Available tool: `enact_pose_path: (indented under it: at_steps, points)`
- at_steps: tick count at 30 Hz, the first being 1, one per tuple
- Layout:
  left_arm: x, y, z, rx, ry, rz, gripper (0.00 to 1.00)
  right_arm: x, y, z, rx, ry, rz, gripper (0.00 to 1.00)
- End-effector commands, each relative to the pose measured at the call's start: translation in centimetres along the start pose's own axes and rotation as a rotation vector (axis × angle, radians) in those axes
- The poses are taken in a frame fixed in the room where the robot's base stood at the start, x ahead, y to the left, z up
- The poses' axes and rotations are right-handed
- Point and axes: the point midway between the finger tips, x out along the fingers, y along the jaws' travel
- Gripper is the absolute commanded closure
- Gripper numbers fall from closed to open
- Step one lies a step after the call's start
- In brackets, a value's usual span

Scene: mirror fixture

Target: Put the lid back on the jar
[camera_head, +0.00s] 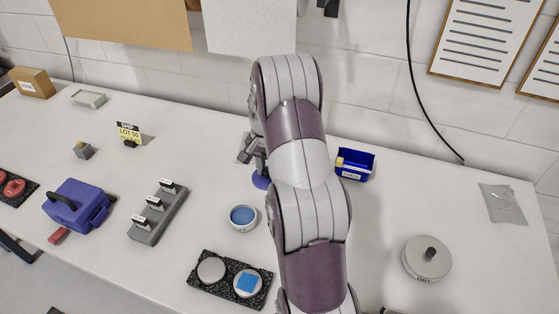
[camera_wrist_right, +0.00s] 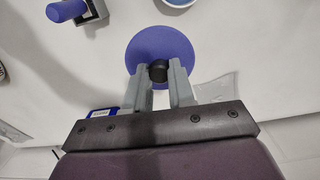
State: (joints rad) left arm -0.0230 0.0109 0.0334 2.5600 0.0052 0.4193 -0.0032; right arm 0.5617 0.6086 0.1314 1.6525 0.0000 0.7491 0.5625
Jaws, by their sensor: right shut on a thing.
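The jar (camera_head: 242,216) is a round pot with a pale rim and blue inside, open at the top, on the white table in the head view. Part of a pale-rimmed round thing, likely the jar (camera_wrist_right: 180,2), shows at the top edge of the right wrist view. The lid is a flat blue disc (camera_wrist_right: 146,42) with a dark knob. My right gripper (camera_wrist_right: 160,72) is shut on the knob. In the head view the lid (camera_head: 261,182) shows partly behind my right arm, below the gripper (camera_head: 251,155), beyond the jar. I cannot tell whether it touches the table. My left gripper is not in view.
A black tray (camera_head: 205,289) with two round pieces lies in front of the jar. A grey slotted block (camera_head: 150,232) and a blue case (camera_head: 75,203) stand left. A blue bin (camera_head: 356,175) stands right of my arm, with a grey knobbed weight (camera_head: 418,266) nearer.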

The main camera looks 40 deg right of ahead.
Motion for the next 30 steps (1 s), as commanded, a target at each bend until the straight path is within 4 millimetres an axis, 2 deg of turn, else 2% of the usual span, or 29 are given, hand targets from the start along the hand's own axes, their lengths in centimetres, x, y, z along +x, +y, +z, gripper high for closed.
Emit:
enact_pose_path:
  at_steps: [1, 3, 6, 9, 12, 17, 30]
  points:
    - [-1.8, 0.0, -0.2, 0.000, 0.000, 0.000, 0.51, -1.1, -1.1, 1.7, -0.046, -0.003, 0.002, 1.00]
    - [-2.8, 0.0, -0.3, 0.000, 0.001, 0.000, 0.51, -1.0, -2.5, 4.0, -0.111, -0.002, 0.001, 1.00]
    - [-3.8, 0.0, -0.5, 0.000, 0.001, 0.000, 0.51, -0.2, -3.8, 6.7, -0.187, -0.002, 0.002, 1.00]
    - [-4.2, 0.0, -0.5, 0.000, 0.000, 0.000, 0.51, 0.8, -4.3, 8.3, -0.236, -0.001, 0.001, 1.00]
    - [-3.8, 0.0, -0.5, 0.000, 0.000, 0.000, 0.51, 2.2, -4.3, 8.5, -0.251, -0.001, 0.001, 1.00]
    - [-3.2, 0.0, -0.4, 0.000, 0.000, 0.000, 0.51, 2.7, -4.7, 8.1, -0.258, 0.001, 0.000, 1.00]
    - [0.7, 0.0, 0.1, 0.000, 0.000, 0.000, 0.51, 7.6, -4.6, 8.0, -0.256, 0.000, 0.000, 1.00]
